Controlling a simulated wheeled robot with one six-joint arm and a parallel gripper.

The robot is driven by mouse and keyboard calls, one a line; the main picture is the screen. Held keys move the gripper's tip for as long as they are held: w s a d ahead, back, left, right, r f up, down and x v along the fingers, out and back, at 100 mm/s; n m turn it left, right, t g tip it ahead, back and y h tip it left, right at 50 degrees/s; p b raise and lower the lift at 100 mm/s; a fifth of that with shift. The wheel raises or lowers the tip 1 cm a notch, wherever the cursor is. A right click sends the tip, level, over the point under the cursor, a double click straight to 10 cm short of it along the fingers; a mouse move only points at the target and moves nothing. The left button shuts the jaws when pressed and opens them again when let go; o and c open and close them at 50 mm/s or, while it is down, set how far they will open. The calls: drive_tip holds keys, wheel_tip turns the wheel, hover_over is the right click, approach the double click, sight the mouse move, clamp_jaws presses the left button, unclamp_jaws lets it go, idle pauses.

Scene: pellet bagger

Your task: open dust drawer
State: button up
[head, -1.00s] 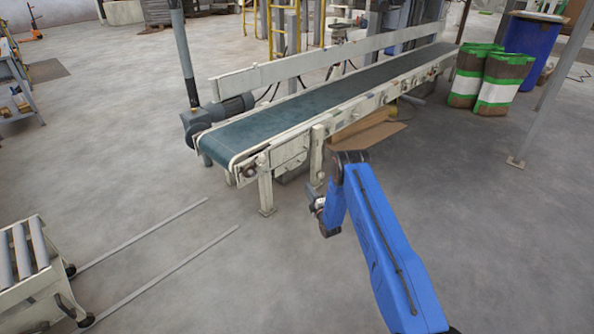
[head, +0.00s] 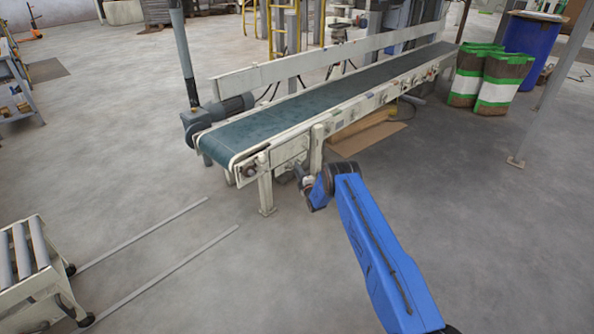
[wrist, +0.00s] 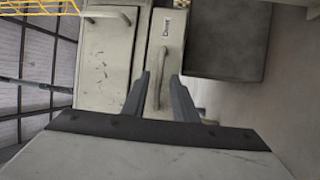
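In the wrist view, a narrow pale drawer front (wrist: 174,54) with a small label, too small to read for certain, stands straight ahead. I take it for the dust drawer; it looks shut. Its slim bar handle (wrist: 161,72) runs up and down the picture. My gripper (wrist: 161,79) is open, with one dark finger on each side of the handle and gaps showing between. I cannot tell how deep the handle sits between the fingers. In the head view, my gripper (head: 299,174) is small, beside the near end of the conveyor; the drawer cannot be made out there.
A pale panel with its own handle (wrist: 98,40) lies left of the drawer in the wrist view, and a dark grey box (wrist: 226,45) right of it. The conveyor (head: 270,125) stands beside my arm in the head view. Open floor lies in front.

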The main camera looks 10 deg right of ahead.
drive_tip(key=shift+w+r, duration=0.1)
drive_tip(key=shift+w, duration=0.2)
clamp_jaws()
idle(1.3)
